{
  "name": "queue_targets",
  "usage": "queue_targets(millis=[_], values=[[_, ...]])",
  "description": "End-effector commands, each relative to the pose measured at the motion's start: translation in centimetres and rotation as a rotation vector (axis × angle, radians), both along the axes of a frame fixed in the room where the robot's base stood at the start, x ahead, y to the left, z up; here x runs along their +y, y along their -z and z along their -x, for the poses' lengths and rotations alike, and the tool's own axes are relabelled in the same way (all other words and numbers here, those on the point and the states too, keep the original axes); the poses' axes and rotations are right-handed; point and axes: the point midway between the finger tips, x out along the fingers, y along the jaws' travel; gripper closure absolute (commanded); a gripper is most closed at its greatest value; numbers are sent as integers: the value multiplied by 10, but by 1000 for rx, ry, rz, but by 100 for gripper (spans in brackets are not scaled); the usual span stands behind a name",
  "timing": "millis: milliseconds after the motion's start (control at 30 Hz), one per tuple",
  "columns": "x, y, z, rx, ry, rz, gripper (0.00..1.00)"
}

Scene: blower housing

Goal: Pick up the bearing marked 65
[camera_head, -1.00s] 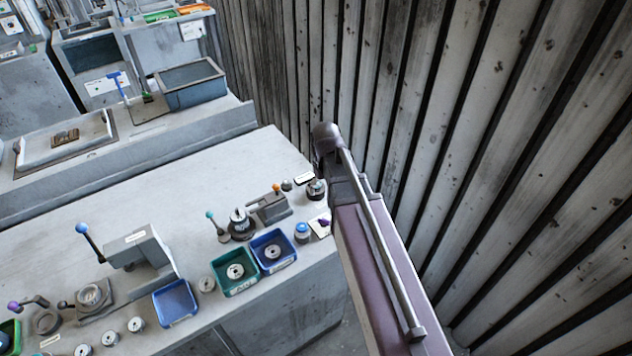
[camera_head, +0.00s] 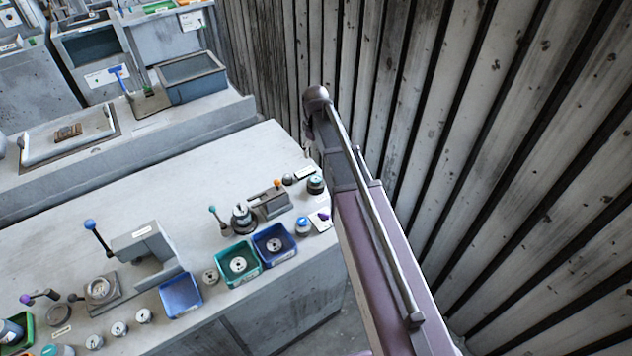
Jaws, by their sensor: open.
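Several small round metal parts that look like bearings are on the grey bench. One lies in the green tray (camera_head: 248,281) and one in the dark blue tray (camera_head: 284,257). A loose one (camera_head: 210,276) sits left of the green tray, and more (camera_head: 144,316) stand in a row along the front edge at lower left. Their markings are too small to read, so I cannot tell which is 65. My gripper is not clearly in view; only my purple arm shows, rising at the right of the bench.
A grey press with a blue-knobbed lever (camera_head: 146,247) stands at left on the bench (camera_head: 150,195). An empty blue tray (camera_head: 181,296) is beside it. A small fixture (camera_head: 270,204) and jars (camera_head: 315,184) are at the right end. A corrugated wall (camera_head: 500,150) closes the right side.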

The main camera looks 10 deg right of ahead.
Motion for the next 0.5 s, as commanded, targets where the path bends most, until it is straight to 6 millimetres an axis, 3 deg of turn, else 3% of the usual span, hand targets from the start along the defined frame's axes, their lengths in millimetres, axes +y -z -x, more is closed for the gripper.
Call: queue_targets(millis=[500], values=[[0,41,0,0,1,0,4]])
